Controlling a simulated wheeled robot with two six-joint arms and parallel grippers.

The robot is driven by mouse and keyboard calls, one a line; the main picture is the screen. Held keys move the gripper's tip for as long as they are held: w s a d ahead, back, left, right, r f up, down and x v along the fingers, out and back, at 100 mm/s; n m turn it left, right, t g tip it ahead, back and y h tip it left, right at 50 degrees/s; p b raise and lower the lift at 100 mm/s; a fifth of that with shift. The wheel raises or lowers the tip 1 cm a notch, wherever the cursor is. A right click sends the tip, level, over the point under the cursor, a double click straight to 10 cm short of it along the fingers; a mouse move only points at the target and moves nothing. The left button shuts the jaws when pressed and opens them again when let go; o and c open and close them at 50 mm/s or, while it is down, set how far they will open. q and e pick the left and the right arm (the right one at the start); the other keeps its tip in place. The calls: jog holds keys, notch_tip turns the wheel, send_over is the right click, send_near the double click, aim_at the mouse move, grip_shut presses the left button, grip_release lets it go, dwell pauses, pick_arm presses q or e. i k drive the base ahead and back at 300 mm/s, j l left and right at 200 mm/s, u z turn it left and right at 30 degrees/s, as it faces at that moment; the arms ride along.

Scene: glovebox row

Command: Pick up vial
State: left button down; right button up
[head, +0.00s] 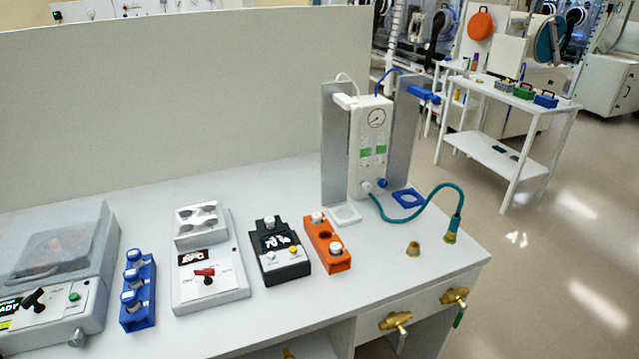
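Neither of my grippers is in view.
A grey device with a clear lid (62,240) stands far left, and a white device with a red switch (206,275) beside the blue rack. A gauge unit (371,145) with a green hose (414,212) stands at the back right. The bench front right is mostly clear. Brass valves (396,320) protrude in front.

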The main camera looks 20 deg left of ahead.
aim_at(270, 221)
jog(key=j+u, duration=0.15)
jog(key=u, duration=0.9)
